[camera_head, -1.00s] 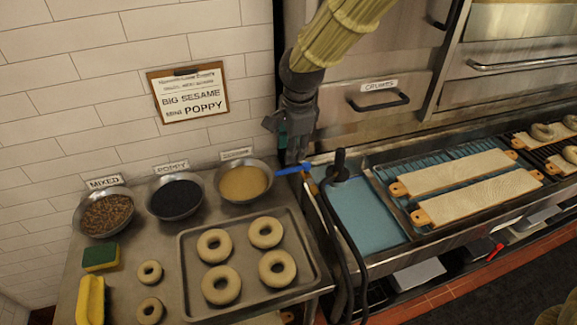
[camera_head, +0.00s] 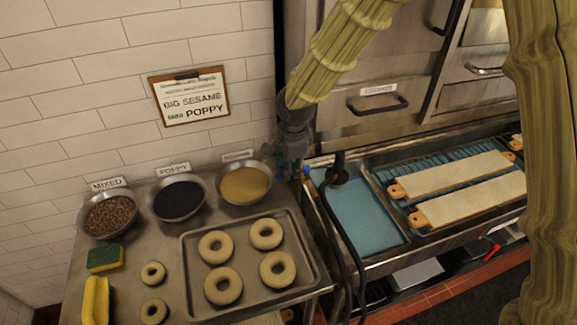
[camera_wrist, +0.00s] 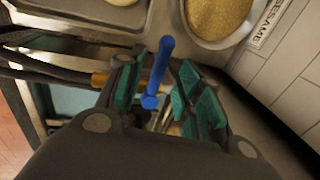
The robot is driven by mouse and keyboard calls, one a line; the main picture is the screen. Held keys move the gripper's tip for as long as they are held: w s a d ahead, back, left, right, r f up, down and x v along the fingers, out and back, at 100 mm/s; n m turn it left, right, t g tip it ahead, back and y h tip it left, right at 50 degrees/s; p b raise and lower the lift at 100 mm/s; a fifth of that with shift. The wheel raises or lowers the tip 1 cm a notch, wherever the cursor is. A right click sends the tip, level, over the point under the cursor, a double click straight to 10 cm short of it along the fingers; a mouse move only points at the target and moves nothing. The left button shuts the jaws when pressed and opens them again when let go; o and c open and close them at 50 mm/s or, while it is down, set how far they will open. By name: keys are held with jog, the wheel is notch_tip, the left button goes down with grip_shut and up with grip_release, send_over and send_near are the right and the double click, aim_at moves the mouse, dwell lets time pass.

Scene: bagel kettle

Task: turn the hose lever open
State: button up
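The blue hose lever (camera_wrist: 160,68) shows in the wrist view, between the two green-padded fingers of my gripper (camera_wrist: 160,88). Its free end points toward the tray side, and its round base sits lower, near a brass fitting (camera_wrist: 101,80). The fingers are apart, with a gap visible beside the lever; I see no firm grip on it. In the head view only a small blue part of the lever (camera_head: 306,170) shows, beside my dark gripper (camera_head: 290,172). The gripper hides the rest.
A sesame bowl (camera_head: 245,185) stands close left of the gripper, with a bagel tray (camera_head: 187,262) in front. Black hoses (camera_head: 334,235) hang beside the blue water basin (camera_head: 365,215). Boards (camera_head: 455,174) lie on the right. The tiled wall is behind.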

jog(key=shift+w+a+f, duration=0.1)
jog(key=shift+w+f, duration=0.1)
jog(key=shift+f, duration=0.75)
grip_shut()
